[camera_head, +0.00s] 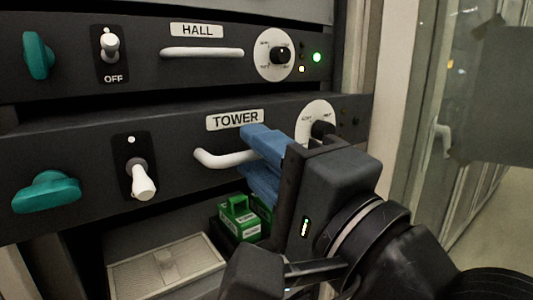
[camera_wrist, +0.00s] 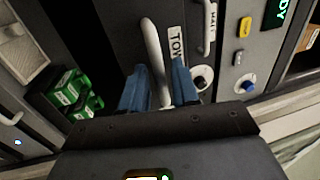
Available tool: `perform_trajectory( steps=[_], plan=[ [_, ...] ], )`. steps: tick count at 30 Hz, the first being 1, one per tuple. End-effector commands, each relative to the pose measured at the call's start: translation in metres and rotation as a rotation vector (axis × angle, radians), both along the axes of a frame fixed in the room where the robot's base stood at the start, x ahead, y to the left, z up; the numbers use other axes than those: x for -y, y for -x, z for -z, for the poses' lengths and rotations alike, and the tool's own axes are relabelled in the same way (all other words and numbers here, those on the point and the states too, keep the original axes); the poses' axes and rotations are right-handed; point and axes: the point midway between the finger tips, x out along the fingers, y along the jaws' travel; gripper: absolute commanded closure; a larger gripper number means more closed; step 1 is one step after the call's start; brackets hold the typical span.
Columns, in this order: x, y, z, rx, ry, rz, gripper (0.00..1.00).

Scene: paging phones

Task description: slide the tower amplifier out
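The tower amplifier (camera_head: 95,150) is a dark panel labelled TOWER, below the HALL panel. It carries a white bar handle (camera_head: 222,159), a teal knob (camera_head: 47,192), a white toggle lever (camera_head: 142,180) pointing down and a dial (camera_head: 318,118). My gripper (camera_head: 258,163) has its blue fingers on either side of the handle's right part. In the wrist view the handle (camera_wrist: 153,45) runs between the two fingers, with narrow gaps beside it, so the gripper looks open. The handle's right end is hidden by my fingers in the head view.
The HALL amplifier (camera_head: 140,60) sits directly above, its lever up and a green light lit. Below are green boxes (camera_head: 239,217) and a pale grille (camera_head: 168,265). A door frame (camera_head: 395,110) and glass stand at right.

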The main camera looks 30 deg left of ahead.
Motion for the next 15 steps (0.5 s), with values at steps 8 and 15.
perform_trajectory(
  steps=[8, 15],
  plan=[
    [0.041, 0.016, 0.011, -0.001, 0.001, 0.004, 0.7],
    [0.062, 0.025, 0.015, -0.001, 0.002, 0.002, 0.7]
  ],
)
